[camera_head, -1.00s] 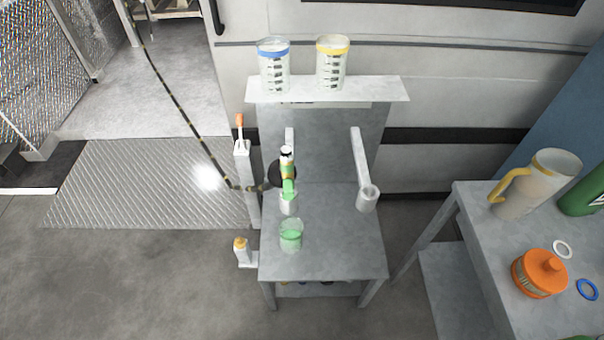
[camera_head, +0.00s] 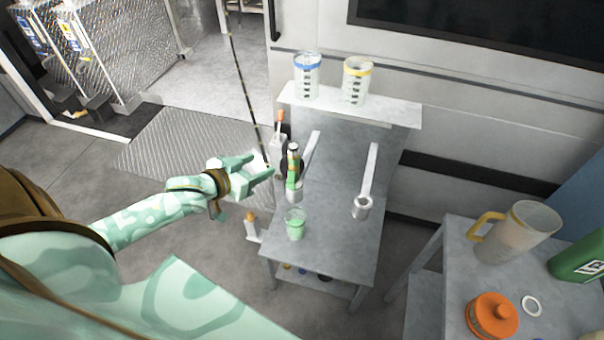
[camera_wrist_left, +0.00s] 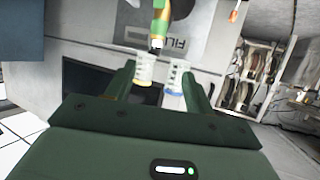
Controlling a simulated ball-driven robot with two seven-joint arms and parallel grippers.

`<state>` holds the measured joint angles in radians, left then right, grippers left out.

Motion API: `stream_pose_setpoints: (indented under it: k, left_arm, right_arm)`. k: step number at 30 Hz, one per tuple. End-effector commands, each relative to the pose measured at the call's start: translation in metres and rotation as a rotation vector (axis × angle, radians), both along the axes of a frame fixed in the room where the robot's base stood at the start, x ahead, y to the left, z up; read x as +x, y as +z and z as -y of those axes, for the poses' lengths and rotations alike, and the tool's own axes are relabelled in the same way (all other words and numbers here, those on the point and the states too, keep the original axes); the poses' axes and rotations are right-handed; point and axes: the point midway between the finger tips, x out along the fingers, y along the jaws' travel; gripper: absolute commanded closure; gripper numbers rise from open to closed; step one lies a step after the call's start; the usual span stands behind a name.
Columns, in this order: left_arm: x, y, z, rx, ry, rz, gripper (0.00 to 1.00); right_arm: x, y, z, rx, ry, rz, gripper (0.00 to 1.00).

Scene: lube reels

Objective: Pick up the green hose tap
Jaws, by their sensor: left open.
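The green hose tap (camera_head: 292,170) stands upright in a grey cup-shaped holder (camera_head: 295,192) at the left side of the metal stand, with its hose behind it. It also shows at the top of the left wrist view (camera_wrist_left: 160,20), beyond the fingers. My left gripper (camera_head: 262,169) is open and empty, just left of the tap and apart from it, fingers pointing toward it. In the left wrist view its two fingers (camera_wrist_left: 159,76) are spread. My right gripper is in neither view.
A green-tinted cup (camera_head: 296,224) stands on the metal stand (camera_head: 335,235) in front of the tap. An empty holder (camera_head: 362,207) is on the right. Blue-rimmed (camera_head: 307,76) and yellow-rimmed (camera_head: 356,82) jars stand on the upper shelf. A right-hand table holds a jug (camera_head: 517,232) and an orange container (camera_head: 491,316).

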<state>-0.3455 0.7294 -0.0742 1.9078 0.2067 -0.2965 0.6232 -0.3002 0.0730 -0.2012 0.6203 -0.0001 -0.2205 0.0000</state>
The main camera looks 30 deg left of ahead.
Motion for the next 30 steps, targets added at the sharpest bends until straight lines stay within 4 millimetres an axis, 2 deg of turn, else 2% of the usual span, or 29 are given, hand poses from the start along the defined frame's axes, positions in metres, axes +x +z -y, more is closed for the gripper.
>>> stream_pose_setpoints:
  k: [3, 9, 17, 24, 30]
  left_arm:
    - [0.029, -0.014, 0.004, 0.002, 0.000, 0.003, 0.46]
    - [0.069, -0.032, 0.010, 0.002, 0.000, 0.000, 0.46]
    - [0.091, -0.040, 0.015, 0.002, -0.001, 0.000, 0.46]
    - [0.124, -0.057, 0.025, 0.003, 0.000, 0.000, 0.46]
    - [0.131, -0.057, 0.026, 0.004, -0.001, 0.000, 0.46]
  right_arm:
    - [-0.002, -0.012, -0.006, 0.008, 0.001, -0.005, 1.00]
    - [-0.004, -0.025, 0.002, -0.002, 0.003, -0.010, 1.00]
    - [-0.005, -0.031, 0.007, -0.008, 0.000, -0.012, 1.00]
    - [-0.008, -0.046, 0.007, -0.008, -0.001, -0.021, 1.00]
    - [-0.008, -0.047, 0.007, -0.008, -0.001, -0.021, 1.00]
